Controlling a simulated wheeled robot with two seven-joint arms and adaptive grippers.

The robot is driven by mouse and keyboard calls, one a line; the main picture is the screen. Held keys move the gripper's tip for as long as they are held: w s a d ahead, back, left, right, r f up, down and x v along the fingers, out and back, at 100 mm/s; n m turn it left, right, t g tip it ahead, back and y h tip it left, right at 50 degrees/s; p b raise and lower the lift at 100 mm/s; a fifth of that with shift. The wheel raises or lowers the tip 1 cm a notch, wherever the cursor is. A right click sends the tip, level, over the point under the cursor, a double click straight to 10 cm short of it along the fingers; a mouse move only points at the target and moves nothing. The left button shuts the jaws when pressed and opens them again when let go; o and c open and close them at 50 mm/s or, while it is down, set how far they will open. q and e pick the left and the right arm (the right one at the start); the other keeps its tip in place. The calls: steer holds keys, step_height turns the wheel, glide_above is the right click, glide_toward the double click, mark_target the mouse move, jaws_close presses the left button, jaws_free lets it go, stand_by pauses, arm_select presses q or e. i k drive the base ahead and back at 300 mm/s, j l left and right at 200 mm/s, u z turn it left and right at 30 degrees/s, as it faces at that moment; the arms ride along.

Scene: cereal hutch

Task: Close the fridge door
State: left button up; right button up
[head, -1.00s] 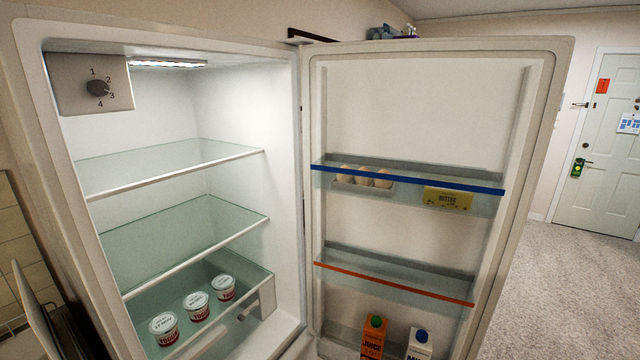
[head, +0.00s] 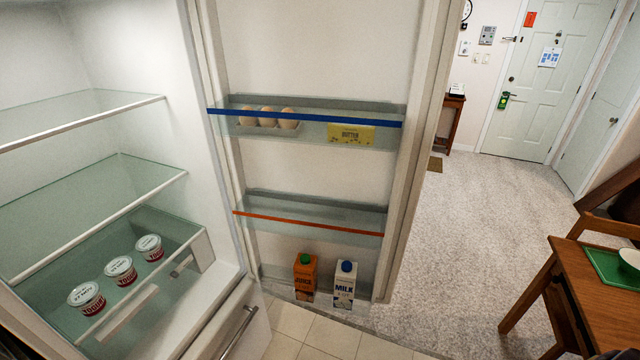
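The fridge door (head: 318,60) stands wide open, hinged at the right side of the fridge body. Its inner face is toward me, with its free edge (head: 420,150) at the right. Its racks hold eggs (head: 268,117), a butter pack (head: 351,134), a juice carton (head: 305,277) and a milk carton (head: 345,284). The open fridge (head: 200,150) is at the left, with glass shelves (head: 95,195) and several yogurt cups (head: 120,270) low down. Neither of my grippers shows in the head view.
A wooden table (head: 600,300) with a green mat and white bowl stands at the lower right, with a chair by it. Open carpet (head: 460,220) lies right of the door. A drawer handle (head: 238,333) is below the fridge compartment.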

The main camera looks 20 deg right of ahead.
mark_target(401, 53)
steer(key=l+u, duration=0.35)
steer(key=l, duration=0.35)
steer(key=l+u, duration=0.35)
steer(key=l, duration=0.3)
steer(key=l+u, duration=0.3)
steer(key=l, duration=0.3)
steer(key=l+u, duration=0.25)
steer(key=l, duration=0.3)
steer(key=l+u, duration=0.25)
steer(key=l, duration=0.3)
steer(key=l+u, duration=0.3)
steer(key=l, duration=0.25)
steer(key=l+u, duration=0.4)
steer(key=l, duration=0.4)
steer(key=k+l+u, duration=0.1)
steer(key=l+u, duration=0.3)
steer(key=l, duration=0.4)
